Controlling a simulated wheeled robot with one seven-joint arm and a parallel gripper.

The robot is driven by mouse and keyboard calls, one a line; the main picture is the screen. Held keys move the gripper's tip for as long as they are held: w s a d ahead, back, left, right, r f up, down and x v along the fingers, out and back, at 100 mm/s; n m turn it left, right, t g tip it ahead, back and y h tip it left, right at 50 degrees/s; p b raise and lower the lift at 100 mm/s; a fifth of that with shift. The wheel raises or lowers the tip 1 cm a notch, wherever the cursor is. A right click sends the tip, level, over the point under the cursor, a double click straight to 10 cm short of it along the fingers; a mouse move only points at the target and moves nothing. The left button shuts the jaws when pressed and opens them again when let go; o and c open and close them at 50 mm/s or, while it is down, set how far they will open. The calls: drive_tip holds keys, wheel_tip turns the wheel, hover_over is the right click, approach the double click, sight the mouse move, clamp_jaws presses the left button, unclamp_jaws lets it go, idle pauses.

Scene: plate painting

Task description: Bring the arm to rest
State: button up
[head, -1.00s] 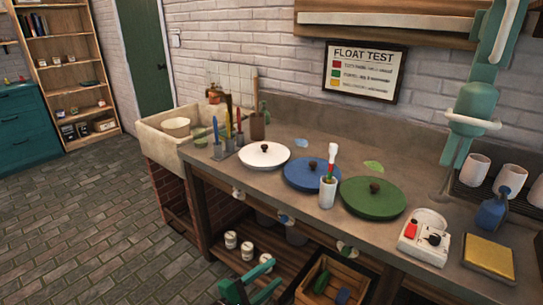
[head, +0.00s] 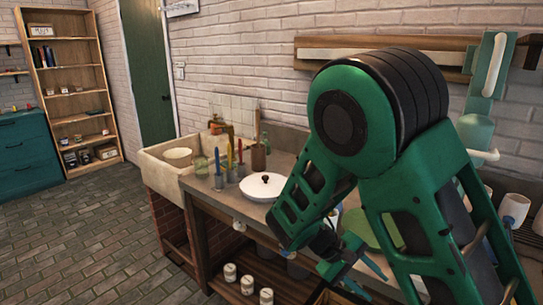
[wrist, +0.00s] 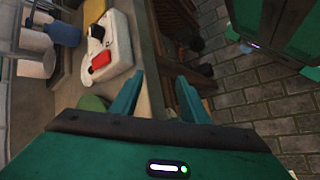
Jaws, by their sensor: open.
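My gripper (wrist: 158,95) shows in the wrist view with its two teal fingers apart and nothing between them. It points down past the front edge of the counter, with the floor to the right. In the head view, my green arm is folded large across the right half. My gripper (head: 366,278) is low there, in front of the counter, and partly hidden by the arm.
A white device with a red button (wrist: 107,50) and a blue spray bottle (wrist: 62,33) lie close to my gripper in the wrist view. The floor at left is clear.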

drive_tip(key=s+d+r+m+g+y, duration=0.2)
drive_tip(key=s+d+r+m+y, duration=0.5)
drive_tip(key=s+d, duration=0.4)
drive_tip(key=s+d+r+m+t+y, duration=0.1)
drive_tip(key=s+d+r, duration=0.1)
drive_tip(key=s, duration=0.4)
drive_tip(key=s+d+r+m+t+y, duration=0.1)
drive_tip(key=s+d+r+m+t, duration=0.1)
drive_tip(key=s+r, duration=0.2)
drive_tip(key=shift+s, duration=0.95)
